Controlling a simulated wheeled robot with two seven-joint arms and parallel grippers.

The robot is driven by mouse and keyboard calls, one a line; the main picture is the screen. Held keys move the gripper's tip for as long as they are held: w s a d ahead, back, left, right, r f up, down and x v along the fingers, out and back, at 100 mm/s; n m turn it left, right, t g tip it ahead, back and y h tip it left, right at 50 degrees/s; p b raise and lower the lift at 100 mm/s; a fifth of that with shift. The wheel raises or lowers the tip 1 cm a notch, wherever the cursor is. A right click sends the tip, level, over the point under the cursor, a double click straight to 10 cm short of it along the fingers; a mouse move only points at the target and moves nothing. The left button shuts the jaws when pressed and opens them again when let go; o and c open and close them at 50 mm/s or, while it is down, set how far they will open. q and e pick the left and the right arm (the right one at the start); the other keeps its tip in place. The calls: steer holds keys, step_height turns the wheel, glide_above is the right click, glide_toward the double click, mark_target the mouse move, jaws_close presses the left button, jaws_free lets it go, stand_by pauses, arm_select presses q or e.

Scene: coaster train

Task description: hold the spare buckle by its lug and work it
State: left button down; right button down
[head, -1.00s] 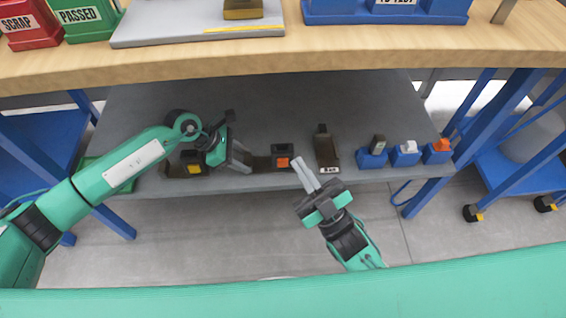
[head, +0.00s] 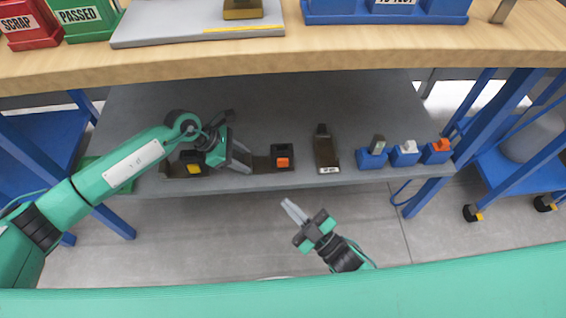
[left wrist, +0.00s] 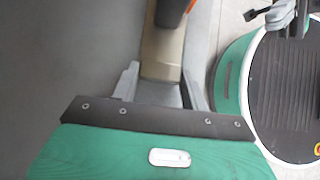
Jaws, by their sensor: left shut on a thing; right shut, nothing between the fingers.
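A dark buckle with an orange button (head: 282,157) lies on the grey lower shelf. Its brown lug (head: 262,163) points left. My left gripper (head: 246,164) is low over the shelf and shut on this lug. In the left wrist view, the tan-brown lug (left wrist: 162,52) runs between the fingers of the left gripper (left wrist: 158,88), with the orange button (left wrist: 174,8) cut off at the top edge. My right gripper (head: 287,203) is shut and empty, in front of and below the shelf edge, apart from the buckle.
A dark buckle with a yellow button (head: 194,168) sits left, beside my left gripper. A brown labelled piece (head: 326,148) and blue holders (head: 405,157) with grey, white and orange tops stand right. The wooden bench top (head: 290,48) overhangs the grey shelf (head: 160,105).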

glide_toward(278, 164)
steer(key=shift+s+a+r+x, duration=0.1)
steer(key=shift+s+a+x, duration=0.05)
steer(key=shift+x, duration=0.75)
steer(key=shift+s+a+r+x, duration=0.1)
steer(key=shift+s+x, duration=0.05)
steer(key=shift+x, duration=0.7)
steer(key=shift+s+a+r+x, duration=0.1)
steer(key=shift+s+a+x, duration=0.05)
steer(key=shift+x, duration=0.75)
steer(key=shift+w, duration=0.15)
steer(key=shift+w, duration=0.25)
steer(key=shift+w, duration=0.5)
stand_by(0.4)
steer(key=shift+s, duration=0.95)
steer(key=shift+s, duration=2.5)
